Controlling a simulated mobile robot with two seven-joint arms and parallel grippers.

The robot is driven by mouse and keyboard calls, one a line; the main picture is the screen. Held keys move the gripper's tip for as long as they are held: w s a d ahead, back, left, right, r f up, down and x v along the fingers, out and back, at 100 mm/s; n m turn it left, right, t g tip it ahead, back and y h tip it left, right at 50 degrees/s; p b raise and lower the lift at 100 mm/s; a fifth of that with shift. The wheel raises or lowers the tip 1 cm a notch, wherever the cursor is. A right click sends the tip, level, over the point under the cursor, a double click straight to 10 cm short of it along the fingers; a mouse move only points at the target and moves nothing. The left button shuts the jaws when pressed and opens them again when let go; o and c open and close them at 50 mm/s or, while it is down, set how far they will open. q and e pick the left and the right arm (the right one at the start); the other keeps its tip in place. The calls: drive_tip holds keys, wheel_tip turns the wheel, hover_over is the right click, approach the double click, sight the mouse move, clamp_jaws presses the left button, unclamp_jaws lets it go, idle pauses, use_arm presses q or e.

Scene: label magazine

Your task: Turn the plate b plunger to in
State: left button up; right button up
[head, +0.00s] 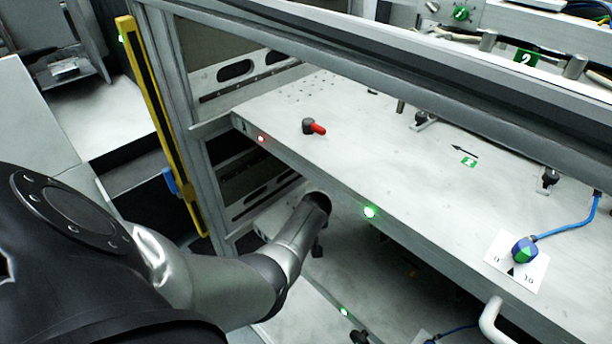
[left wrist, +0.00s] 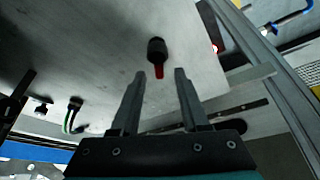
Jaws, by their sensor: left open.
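In the left wrist view a plunger with a round black knob (left wrist: 156,46) and a red lever (left wrist: 159,71) stands on a grey plate (left wrist: 105,40). The lever points down the picture, toward my left gripper (left wrist: 160,74). My left gripper is open, its two fingers apart on either side of the lever's line, with no clear contact. In the head view my left arm reaches under the upper plate's front edge, and the gripper is mostly hidden there. A similar plunger with a red lever (head: 314,127) stands on the upper plate (head: 400,150). I cannot read a plate letter.
A frame rail (head: 380,70) crosses above the upper plate. A red lamp (head: 261,138) and a green lamp (head: 369,212) sit on its front edge. A blue-green dial (head: 524,250) with a cable is at right. A yellow post (head: 160,120) stands at left.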

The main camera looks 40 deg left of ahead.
use_arm(q)
drive_tip(key=shift+w+a+f, duration=0.15)
drive_tip(key=shift+a+f, duration=0.05)
drive_tip(key=shift+f, duration=0.3)
clamp_jaws()
idle(0.4)
